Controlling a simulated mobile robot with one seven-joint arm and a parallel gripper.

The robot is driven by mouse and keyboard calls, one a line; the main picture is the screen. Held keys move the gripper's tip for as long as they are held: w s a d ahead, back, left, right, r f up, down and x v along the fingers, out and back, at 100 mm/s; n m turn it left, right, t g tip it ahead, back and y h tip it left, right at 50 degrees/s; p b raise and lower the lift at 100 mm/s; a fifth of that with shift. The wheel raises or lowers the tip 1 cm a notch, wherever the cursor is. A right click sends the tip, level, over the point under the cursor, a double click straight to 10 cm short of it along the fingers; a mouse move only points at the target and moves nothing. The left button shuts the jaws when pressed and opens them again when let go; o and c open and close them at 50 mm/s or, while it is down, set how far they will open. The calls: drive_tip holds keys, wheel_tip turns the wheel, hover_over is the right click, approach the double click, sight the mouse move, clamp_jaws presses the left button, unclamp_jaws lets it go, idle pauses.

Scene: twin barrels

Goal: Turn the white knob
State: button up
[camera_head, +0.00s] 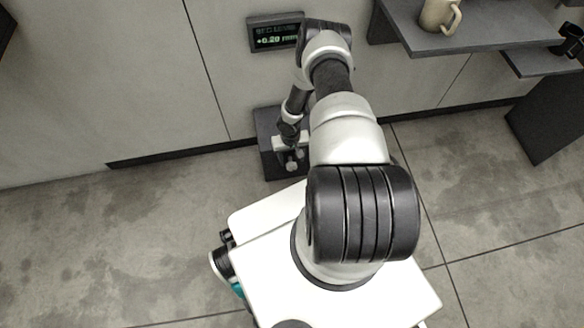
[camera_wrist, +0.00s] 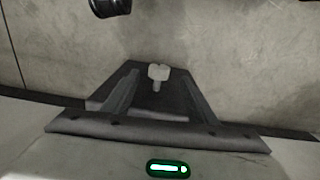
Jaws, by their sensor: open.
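The white knob (camera_wrist: 158,72) shows in the wrist view with a short pale stem, against a dark block (camera_wrist: 150,102). My gripper (camera_wrist: 160,78) is open, with one finger to the left of the knob and one to the right. A gap shows between each finger and the knob, and I cannot tell how far the knob lies from the fingertips in depth. In the head view, small pale parts (camera_head: 291,164) show at the dark block (camera_head: 268,164) by the wall, partly hidden by my wrist and gripper.
A dark display (camera_head: 276,36) on the wall reads about +0.20 mm, its upper line partly legible. A shelf (camera_head: 450,40) with a beige mug (camera_head: 438,16) juts out at the upper right. The floor (camera_head: 120,230) to the left is clear.

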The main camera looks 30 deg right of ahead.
sight(292, 166)
wheel_tip(292, 166, down, 7)
drive_tip(key=shift+d+r+b, duration=0.1)
drive_tip(key=shift+b, duration=1)
drive_tip(key=c, duration=1.1)
